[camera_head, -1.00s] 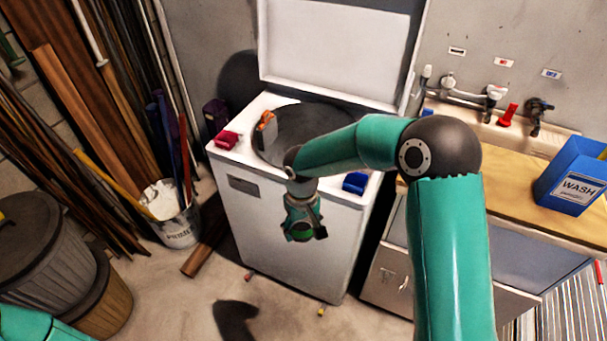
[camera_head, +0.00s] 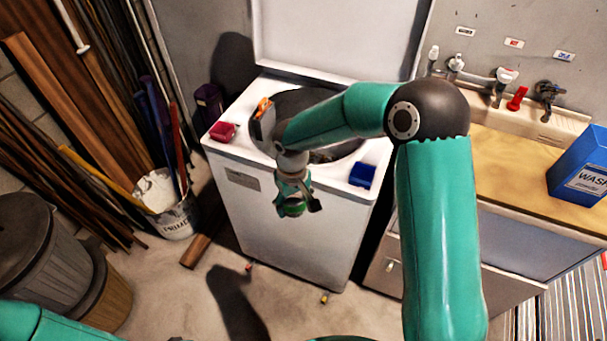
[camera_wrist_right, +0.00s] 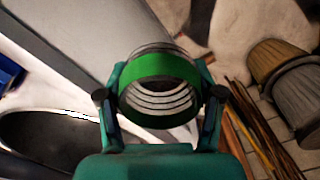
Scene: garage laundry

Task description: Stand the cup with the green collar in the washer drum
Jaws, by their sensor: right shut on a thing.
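The cup with the green collar (camera_head: 291,210) is held in my right gripper (camera_head: 293,201), in front of the washer's front face in the head view. In the right wrist view the green collar (camera_wrist_right: 160,68) sits between the two fingers of the right gripper (camera_wrist_right: 161,92), and pale rings show through its opening. The washer (camera_head: 285,225) is white with its lid raised. Its dark drum opening (camera_head: 290,104) is partly hidden by my right arm; in the wrist view it lies at lower left (camera_wrist_right: 55,140). My left gripper is out of view.
On the washer's top are a red item (camera_head: 223,131), an orange and grey item (camera_head: 264,118) by the opening, and a blue box (camera_head: 362,175). The raised lid (camera_head: 330,40) stands behind. A sink counter (camera_head: 515,180) is right; a paint bucket (camera_head: 172,215) is left.

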